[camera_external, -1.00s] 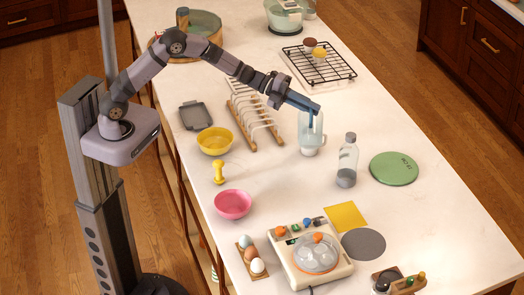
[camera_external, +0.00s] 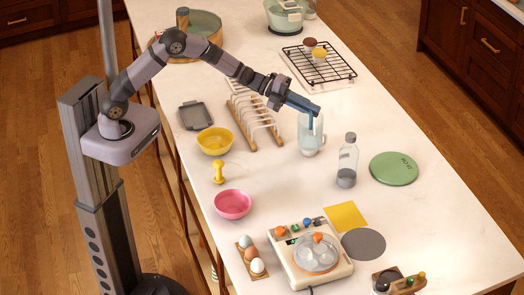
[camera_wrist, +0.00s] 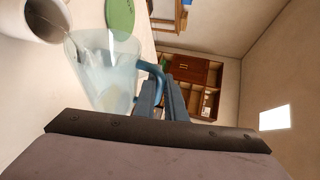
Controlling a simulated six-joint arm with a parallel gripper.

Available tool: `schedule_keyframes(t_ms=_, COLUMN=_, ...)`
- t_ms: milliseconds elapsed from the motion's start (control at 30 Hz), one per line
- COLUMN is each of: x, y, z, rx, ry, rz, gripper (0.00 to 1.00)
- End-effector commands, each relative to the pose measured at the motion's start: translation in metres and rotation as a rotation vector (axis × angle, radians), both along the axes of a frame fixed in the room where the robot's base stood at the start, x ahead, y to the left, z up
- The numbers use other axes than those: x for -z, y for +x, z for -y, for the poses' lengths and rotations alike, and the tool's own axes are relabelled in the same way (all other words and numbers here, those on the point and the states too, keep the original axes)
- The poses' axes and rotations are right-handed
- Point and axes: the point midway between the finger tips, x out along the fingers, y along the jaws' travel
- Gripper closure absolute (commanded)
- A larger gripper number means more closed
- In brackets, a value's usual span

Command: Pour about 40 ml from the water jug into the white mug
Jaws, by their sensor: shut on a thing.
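The water jug (camera_external: 306,131) is clear glass or plastic with a blue handle. My gripper (camera_external: 316,108) is shut on that handle and holds the jug over the counter. In the wrist view the jug (camera_wrist: 103,75) is tilted, with clear water inside, and its handle lies between my gripper's fingers (camera_wrist: 163,92). The white mug (camera_wrist: 28,22) is at the upper left of the wrist view, cut off by the frame edge, with its mouth close to the jug's rim. Its inside is shaded and its water level cannot be told. In the external view the mug is not clearly distinguishable from the jug.
A bottle (camera_external: 347,163) stands right of the jug, and a green disc (camera_external: 393,168) lies beyond it. A wooden dish rack (camera_external: 253,121) stands to the left. A black wire rack (camera_external: 318,68) is behind. The counter in front of the jug is fairly clear.

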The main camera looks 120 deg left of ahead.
Motion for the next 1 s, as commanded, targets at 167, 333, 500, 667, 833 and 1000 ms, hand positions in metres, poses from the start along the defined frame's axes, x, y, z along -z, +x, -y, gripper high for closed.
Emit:
schedule_keyframes(t_ms=167, x=-0.0015, y=0.0000, z=-0.0009, rx=0.000, ry=-0.005, rz=0.004, gripper=1.00)
schedule_keyframes(t_ms=333, x=-0.0019, y=-0.0003, z=-0.0015, rx=0.000, ry=-0.011, rz=0.006, gripper=1.00)
schedule_keyframes(t_ms=500, x=-0.0023, y=-0.0006, z=-0.0024, rx=0.000, ry=-0.017, rz=0.009, gripper=1.00)
schedule_keyframes(t_ms=667, x=-0.0026, y=-0.0008, z=-0.0033, rx=0.000, ry=-0.024, rz=0.011, gripper=1.00)
schedule_keyframes(t_ms=833, x=-0.0031, y=-0.0013, z=-0.0045, rx=0.000, ry=-0.030, rz=0.015, gripper=1.00)
schedule_keyframes(t_ms=1000, x=-0.0035, y=-0.0017, z=-0.0055, rx=-0.001, ry=-0.038, rz=0.018, gripper=1.00)
